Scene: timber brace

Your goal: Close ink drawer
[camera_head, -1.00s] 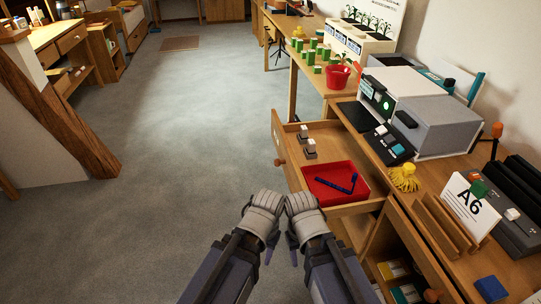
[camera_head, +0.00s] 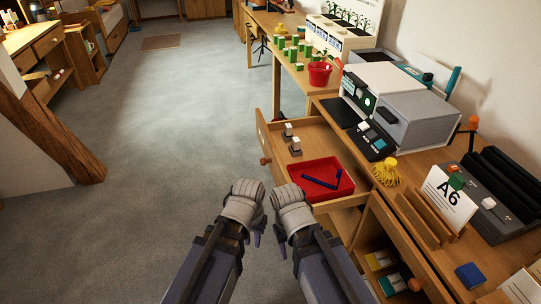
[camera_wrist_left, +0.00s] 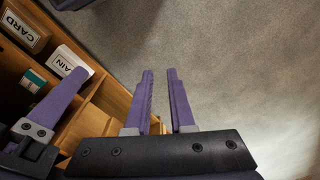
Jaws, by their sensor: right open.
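The wooden ink drawer (camera_head: 264,139) is pulled out from the right-hand bench, its front facing left with a round orange-brown knob (camera_head: 265,161). Inside lie a red tray (camera_head: 338,191) with blue pen-like pieces (camera_head: 321,182), and two small grey-and-white blocks (camera_head: 295,146). My left gripper (camera_head: 252,236) hangs over the floor, in front of and left of the drawer's near corner. In the left wrist view its purple fingers (camera_wrist_left: 160,98) are apart with nothing between them. My right gripper (camera_head: 281,238) is open beside it, near the drawer's near side. Neither touches the drawer in view.
Open shelves with cartons (camera_head: 388,270) lie under the bench, right of my grippers. On the bench stand a grey machine (camera_head: 420,118), a yellow tassel (camera_head: 386,173) and an A6 card (camera_head: 447,197). A red pot (camera_head: 320,74) stands beyond the drawer. The floor (camera_head: 150,170) to the left is clear.

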